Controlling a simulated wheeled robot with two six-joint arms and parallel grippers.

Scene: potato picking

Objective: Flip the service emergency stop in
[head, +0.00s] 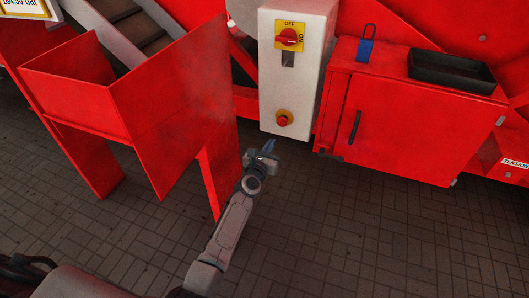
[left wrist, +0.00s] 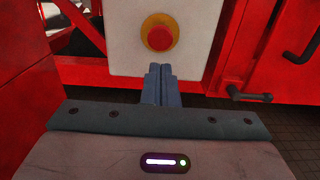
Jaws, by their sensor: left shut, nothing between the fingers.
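The service emergency stop (head: 283,119) is a red button on a yellow round base, low on the front of a white control box (head: 296,75). It also shows in the left wrist view (left wrist: 159,36), just beyond my fingertips. My left gripper (head: 268,149) is shut and empty, its fingers (left wrist: 160,72) pointing at the button from slightly below in the wrist picture. I cannot tell whether the fingertips touch the box; they appear apart from the button. My right gripper is not in view.
A red and yellow rotary switch (head: 289,37) is higher on the white box. A red cabinet (head: 405,120) with a black tray (head: 451,72) on top stands to the right. A red hopper (head: 165,105) stands close on the left. The tiled floor in front is clear.

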